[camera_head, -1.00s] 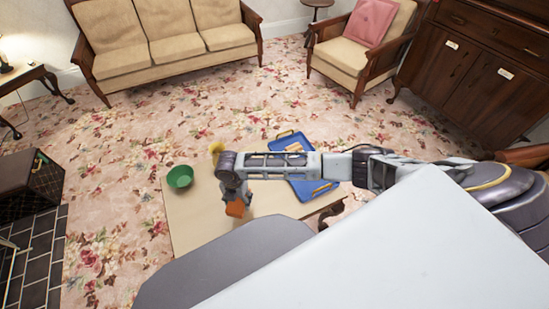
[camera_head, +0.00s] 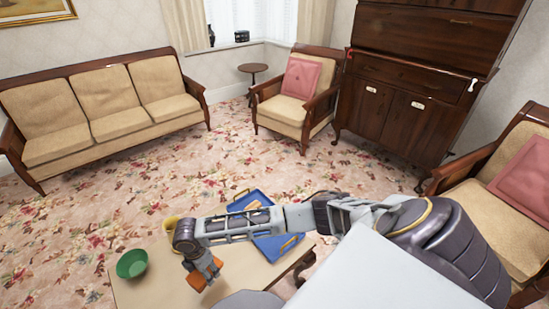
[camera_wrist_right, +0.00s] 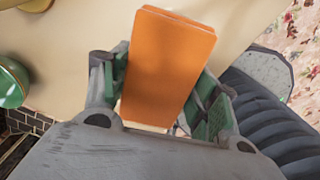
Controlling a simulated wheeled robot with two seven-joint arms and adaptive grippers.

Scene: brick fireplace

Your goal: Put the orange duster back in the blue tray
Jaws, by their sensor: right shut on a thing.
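An orange duster (camera_head: 204,274), a flat block, is held by my right gripper (camera_head: 206,268) over the low table (camera_head: 232,270). In the right wrist view the orange duster (camera_wrist_right: 168,68) sits between the two green-padded fingers of my right gripper (camera_wrist_right: 160,92). The blue tray (camera_head: 268,245) lies on the table to the right of the gripper, partly hidden behind my right forearm. Some light brown items show in the tray. My left gripper is not in view.
A green bowl (camera_head: 132,263) stands on the table's left part, also seen in the right wrist view (camera_wrist_right: 10,82). A yellow thing (camera_head: 170,226) shows behind my right wrist. A sofa (camera_head: 100,110), armchairs (camera_head: 300,92) and a dark cabinet (camera_head: 405,90) stand further back.

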